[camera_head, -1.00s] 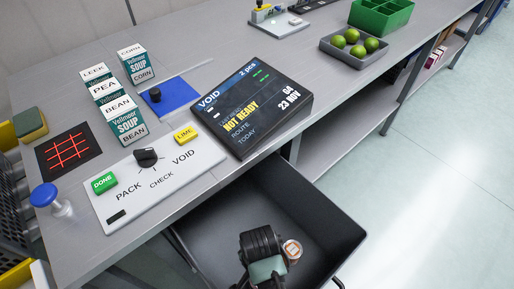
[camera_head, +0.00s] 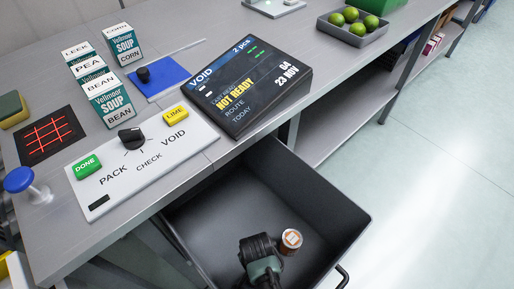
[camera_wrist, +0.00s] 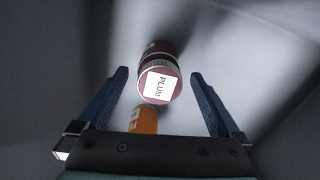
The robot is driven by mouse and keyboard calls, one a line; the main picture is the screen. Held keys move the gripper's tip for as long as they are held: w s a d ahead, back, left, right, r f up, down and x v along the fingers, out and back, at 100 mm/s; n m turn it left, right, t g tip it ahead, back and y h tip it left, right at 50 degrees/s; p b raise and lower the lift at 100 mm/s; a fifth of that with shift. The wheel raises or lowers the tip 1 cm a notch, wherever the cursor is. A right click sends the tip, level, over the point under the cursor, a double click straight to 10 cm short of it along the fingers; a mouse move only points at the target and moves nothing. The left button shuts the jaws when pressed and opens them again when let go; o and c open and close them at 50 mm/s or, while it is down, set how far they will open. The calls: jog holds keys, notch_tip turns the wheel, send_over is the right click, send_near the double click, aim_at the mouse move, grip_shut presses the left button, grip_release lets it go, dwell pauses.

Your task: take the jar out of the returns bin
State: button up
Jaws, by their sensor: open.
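The returns bin (camera_head: 338,205) is a dark open drawer below the worktop. My gripper (camera_wrist: 159,75) is inside it, open; in the head view my wrist hides its fingers. In the wrist view a dark red jar (camera_wrist: 158,84) with a white label reading PLUM on its top lies between the fingertips, with gaps on both sides. An orange container (camera_wrist: 144,121) is close beside it, partly hidden by the gripper's palm. In the head view an orange container with a pale top (camera_head: 290,240) stands right of my wrist; the plum jar cannot be made out there.
The worktop above holds a PACK/CHECK/VOID panel (camera_head: 140,158), a tilted screen (camera_head: 245,90) reading NOT READY, soup boxes (camera_head: 110,100) and a grey tray of limes (camera_head: 352,36). The bin's walls surround my gripper. Open floor lies to the right.

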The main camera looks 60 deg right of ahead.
jog(key=shift+f, duration=0.3)
grip_shut()
dwell(0.3)
